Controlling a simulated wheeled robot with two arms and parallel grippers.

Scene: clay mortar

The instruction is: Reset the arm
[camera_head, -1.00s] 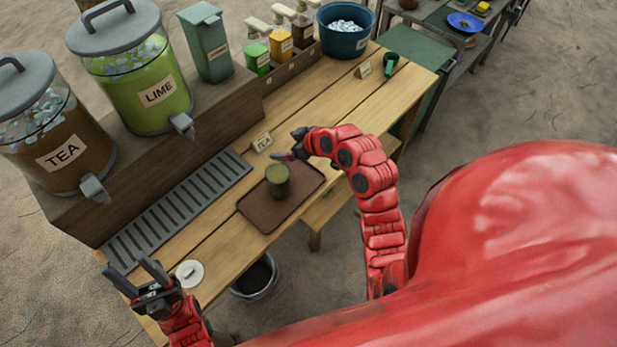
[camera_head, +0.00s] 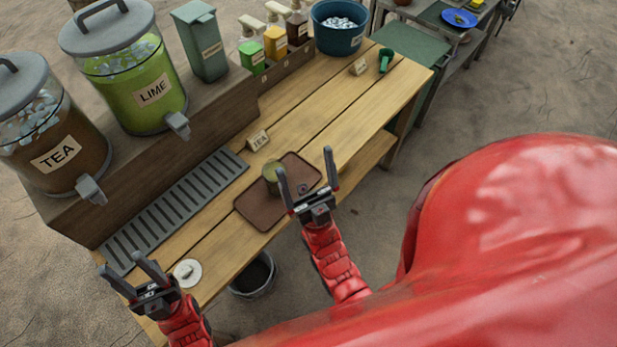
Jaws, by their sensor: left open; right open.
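My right gripper (camera_head: 305,182) is open and empty, with its two fingers pointing up the picture. In the picture it overlaps the right edge of the brown tray (camera_head: 256,212) and stands just right of the olive-green cup (camera_head: 271,181). The cup stands upright on the tray, and the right gripper's left finger shows close to it; I cannot tell whether they touch. My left gripper (camera_head: 132,272) is open and empty over the table's front left end, beside a white round lid (camera_head: 187,272).
Tea (camera_head: 55,150) and lime (camera_head: 140,95) dispensers stand on a raised shelf at the left. A slotted drain grate (camera_head: 180,208), a TEA sign (camera_head: 258,139), a green scoop (camera_head: 385,60) and an ice bucket (camera_head: 340,28) are on the table. A grey bin (camera_head: 254,275) stands below.

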